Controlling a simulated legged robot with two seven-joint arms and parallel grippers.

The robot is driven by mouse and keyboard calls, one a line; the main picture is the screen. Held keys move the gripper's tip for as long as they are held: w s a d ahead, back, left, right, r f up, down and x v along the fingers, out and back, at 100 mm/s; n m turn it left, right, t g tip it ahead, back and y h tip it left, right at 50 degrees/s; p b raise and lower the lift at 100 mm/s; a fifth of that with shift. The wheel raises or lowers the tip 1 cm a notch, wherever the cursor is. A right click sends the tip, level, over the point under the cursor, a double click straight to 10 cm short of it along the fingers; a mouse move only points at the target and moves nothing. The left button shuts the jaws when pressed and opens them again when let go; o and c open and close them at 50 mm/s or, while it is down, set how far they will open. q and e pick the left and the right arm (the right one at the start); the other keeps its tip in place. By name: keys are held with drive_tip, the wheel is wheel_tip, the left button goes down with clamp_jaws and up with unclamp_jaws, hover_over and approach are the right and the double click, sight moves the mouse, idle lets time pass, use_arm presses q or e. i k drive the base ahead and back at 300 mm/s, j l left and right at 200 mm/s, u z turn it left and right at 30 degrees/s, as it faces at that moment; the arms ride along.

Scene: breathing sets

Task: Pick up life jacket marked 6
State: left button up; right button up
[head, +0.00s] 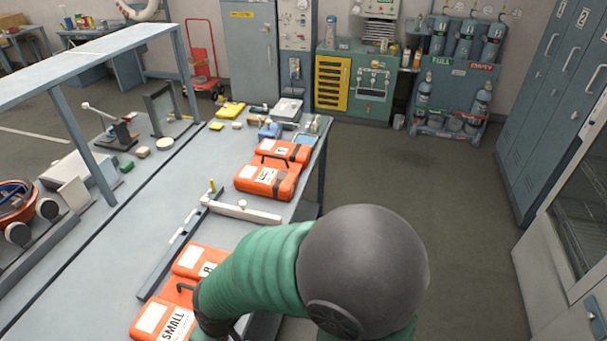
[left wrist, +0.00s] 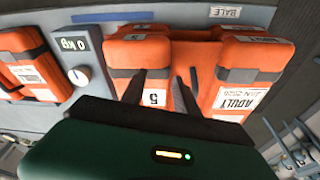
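In the left wrist view an orange life jacket has one panel (left wrist: 140,55) with a white label reading 5. A second orange panel (left wrist: 258,62) reads ADULT JAN 2026. My left gripper (left wrist: 162,82) is open, its two dark fingers spread in front of the 5 panel; contact is unclear. Another orange jacket (left wrist: 30,75) lies at the left. In the head view a near orange jacket (head: 152,316) reads SMALL, with a mark like 8, partly behind my green arm. A farther orange jacket (head: 266,180) lies beyond. I read no 6. My right gripper is out of sight.
The grey bench (head: 225,170) carries a measuring rail (head: 240,210) between the jackets and small tools at its far end. Grey lockers (head: 545,110) stand right; the floor (head: 460,195) between is clear.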

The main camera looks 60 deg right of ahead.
sight(273, 172)
drive_tip(key=z, duration=1.8)
drive_tip(key=u, duration=0.95)
drive_tip(key=i+l+u, duration=0.1)
drive_tip(key=l+u, duration=0.15)
drive_tip(key=u, duration=0.2)
drive_tip(key=i+l+u, duration=0.1)
drive_tip(key=l+u, duration=0.15)
drive_tip(key=u, duration=0.15)
drive_tip(key=l+u, duration=0.3)
drive_tip(key=u, duration=0.15)
drive_tip(key=l+u, duration=0.3)
drive_tip(key=u, duration=0.15)
drive_tip(key=l+u, duration=0.4)
drive_tip(key=k+l+u, duration=0.15)
drive_tip(key=u, duration=0.3)
drive_tip(key=k+l+u, duration=0.4)
drive_tip(key=k+l, duration=0.4)
drive_tip(key=l, duration=0.3)
drive_tip(key=k+l+u, duration=0.4)
drive_tip(key=k+l, duration=0.7)
drive_tip(key=k, duration=0.15)
drive_tip(key=k+l, duration=0.25)
drive_tip(key=k, duration=0.15)
